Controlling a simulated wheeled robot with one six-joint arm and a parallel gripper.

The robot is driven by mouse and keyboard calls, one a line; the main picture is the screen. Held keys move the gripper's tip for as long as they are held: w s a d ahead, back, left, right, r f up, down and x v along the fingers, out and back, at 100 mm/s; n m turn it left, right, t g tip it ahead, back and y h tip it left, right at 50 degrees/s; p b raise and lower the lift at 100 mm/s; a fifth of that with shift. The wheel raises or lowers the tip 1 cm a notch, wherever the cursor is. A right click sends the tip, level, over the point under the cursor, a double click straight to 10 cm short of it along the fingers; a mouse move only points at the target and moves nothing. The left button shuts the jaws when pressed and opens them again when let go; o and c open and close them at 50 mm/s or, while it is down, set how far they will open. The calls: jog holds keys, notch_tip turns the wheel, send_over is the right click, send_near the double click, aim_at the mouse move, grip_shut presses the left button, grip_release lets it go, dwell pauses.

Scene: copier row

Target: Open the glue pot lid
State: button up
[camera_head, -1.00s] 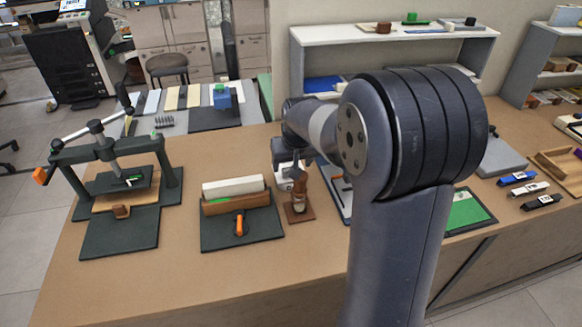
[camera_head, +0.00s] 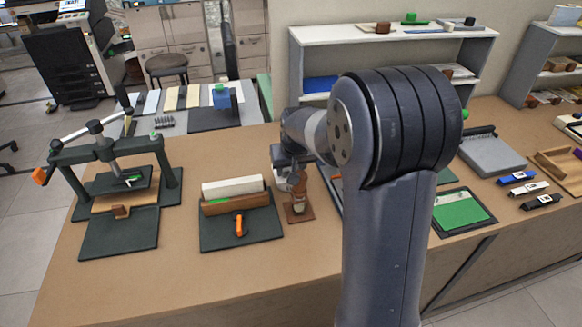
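The glue pot (camera_head: 299,204) is a small brown pot with a pale band, standing on a brown square base (camera_head: 299,215) at the middle of the table. Its upper part, where a lid would be, is largely covered by my gripper (camera_head: 291,180), which sits just above and slightly left of it. I cannot tell whether the gripper touches the pot. The fingers are too small and too hidden to show whether they are open or shut.
A dark board with a cream block (camera_head: 232,187) and an orange-handled tool (camera_head: 239,225) lies left of the pot. A dark press (camera_head: 118,178) stands further left. A green mat (camera_head: 461,211) lies right of my arm. The front left of the table is clear.

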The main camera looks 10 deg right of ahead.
jog(key=c, duration=0.6)
jog(key=shift+r, duration=0.1)
jog(key=shift+p, duration=0.3)
jog(key=g+p, duration=0.1)
jog(key=p, duration=0.1)
jog(key=r+p, duration=0.1)
jog(key=p, duration=0.1)
jog(key=shift+w+r+g, duration=0.25)
jog(key=shift+w+g, duration=0.1)
jog(key=shift+g, duration=0.05)
jog(key=w+g+p, duration=0.1)
jog(key=p, duration=0.3)
jog(key=r+g+p, duration=0.1)
jog(key=g+p, duration=0.1)
jog(key=p, duration=0.1)
jog(key=shift+w+r+p, duration=0.3)
jog(key=shift+w+p, duration=0.05)
jog(key=w+g+p, duration=0.1)
jog(key=p, duration=0.1)
jog(key=w+g+p, duration=0.1)
jog(key=g+p, duration=0.1)
jog(key=shift+r, duration=0.2)
jog(key=shift+w+r+g+p, duration=0.1)
jog(key=shift+w+g+p, duration=0.8)
jog(key=shift+g, duration=0.6)
